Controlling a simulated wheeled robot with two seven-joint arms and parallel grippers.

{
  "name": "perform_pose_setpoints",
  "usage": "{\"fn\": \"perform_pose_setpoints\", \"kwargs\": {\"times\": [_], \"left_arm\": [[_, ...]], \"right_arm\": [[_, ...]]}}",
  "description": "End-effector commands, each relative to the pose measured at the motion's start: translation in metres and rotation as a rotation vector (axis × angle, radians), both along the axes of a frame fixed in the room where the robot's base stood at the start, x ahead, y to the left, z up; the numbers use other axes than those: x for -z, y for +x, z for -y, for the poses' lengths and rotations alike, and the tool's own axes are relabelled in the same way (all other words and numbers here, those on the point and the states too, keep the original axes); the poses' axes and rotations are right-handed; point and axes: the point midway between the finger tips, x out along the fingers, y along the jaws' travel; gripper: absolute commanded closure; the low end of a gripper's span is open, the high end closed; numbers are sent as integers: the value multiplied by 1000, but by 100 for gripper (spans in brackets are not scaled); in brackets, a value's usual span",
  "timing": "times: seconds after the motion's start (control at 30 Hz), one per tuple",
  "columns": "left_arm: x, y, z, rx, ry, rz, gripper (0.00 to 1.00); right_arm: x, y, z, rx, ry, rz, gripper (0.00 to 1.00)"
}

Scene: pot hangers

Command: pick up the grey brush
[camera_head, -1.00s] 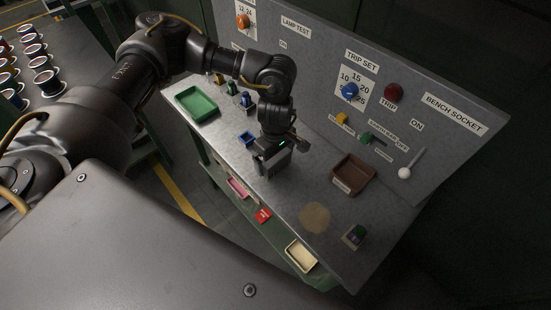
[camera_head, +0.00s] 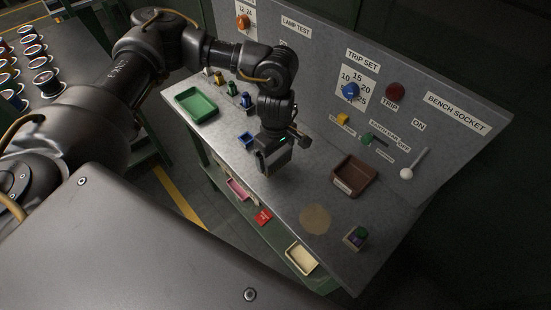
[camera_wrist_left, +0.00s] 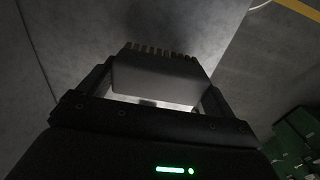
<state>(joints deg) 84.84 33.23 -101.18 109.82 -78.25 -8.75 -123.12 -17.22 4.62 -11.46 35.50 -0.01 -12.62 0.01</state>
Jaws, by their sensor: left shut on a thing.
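The grey brush (camera_wrist_left: 155,78) shows in the left wrist view as a pale grey block with a row of tan bristles along its far edge. It sits between the two fingers of my left gripper (camera_wrist_left: 152,98), which is shut on it. In the head view my left gripper (camera_head: 272,166) points down over the middle of the grey bench (camera_head: 235,185), and its body and fingers mostly hide the brush. I cannot tell how far the brush is from the bench top. My right gripper is not in view.
A green tray (camera_head: 197,104) lies to the left and a brown tray (camera_head: 354,176) to the right. A small blue tray (camera_head: 246,139) is just left of the gripper. A panel with knobs (camera_head: 349,91) rises behind. A round tan patch (camera_head: 315,219) lies front right.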

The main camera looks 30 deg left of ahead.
Motion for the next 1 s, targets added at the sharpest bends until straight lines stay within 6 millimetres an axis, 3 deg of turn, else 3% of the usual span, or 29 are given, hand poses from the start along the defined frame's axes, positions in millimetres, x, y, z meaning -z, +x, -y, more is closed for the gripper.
{"fn": "perform_pose_setpoints", "kwargs": {"times": [0.07,0.33,0.67,0.7,1.0], "left_arm": [[-10,2,1,2,-3,8,34],[-71,-46,16,10,0,9,34],[-100,-114,38,11,2,5,34],[-110,-114,40,8,4,0,34],[-114,-125,47,16,1,-5,34]], "right_arm": [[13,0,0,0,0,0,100],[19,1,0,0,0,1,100],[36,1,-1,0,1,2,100],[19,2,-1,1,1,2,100],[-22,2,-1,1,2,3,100]]}}
